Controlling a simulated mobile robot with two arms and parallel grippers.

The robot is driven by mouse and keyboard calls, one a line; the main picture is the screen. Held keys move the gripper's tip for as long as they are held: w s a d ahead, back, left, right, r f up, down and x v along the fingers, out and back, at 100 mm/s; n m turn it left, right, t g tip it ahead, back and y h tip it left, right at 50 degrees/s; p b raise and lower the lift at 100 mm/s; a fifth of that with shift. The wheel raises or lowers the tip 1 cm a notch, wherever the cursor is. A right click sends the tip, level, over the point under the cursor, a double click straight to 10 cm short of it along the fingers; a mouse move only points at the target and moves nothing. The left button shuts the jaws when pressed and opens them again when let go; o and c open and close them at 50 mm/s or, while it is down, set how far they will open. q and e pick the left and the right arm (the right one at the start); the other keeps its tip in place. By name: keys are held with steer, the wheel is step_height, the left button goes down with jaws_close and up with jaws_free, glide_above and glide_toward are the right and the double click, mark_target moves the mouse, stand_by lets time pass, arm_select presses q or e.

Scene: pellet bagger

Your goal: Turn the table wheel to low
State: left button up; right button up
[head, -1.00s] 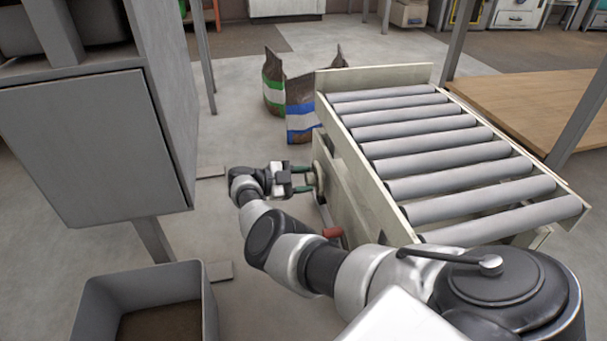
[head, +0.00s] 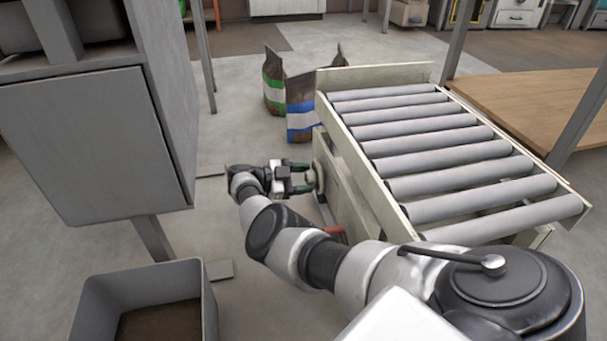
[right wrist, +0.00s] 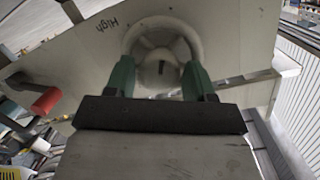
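The table wheel (head: 318,177) is a small pale round wheel on the left side of the roller table (head: 352,208). In the right wrist view the wheel (right wrist: 163,30) fills the top centre, with a rounded rim and a hub. The word "High" is printed on the panel to its upper left; no "Low" mark is readable. My right gripper (head: 303,178) is at the wheel, facing it. Its green fingers (right wrist: 160,78) are spread apart, their tips overlapping the rim's left and right sides in view. Contact cannot be told. My left gripper is not in view.
A red handle (head: 332,231) sits low on the table's side, near my right forearm. A grey bin (head: 92,303) stands at the lower left, below a grey cabinet (head: 92,145).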

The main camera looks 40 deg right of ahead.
steer(key=shift+o, duration=1.1)
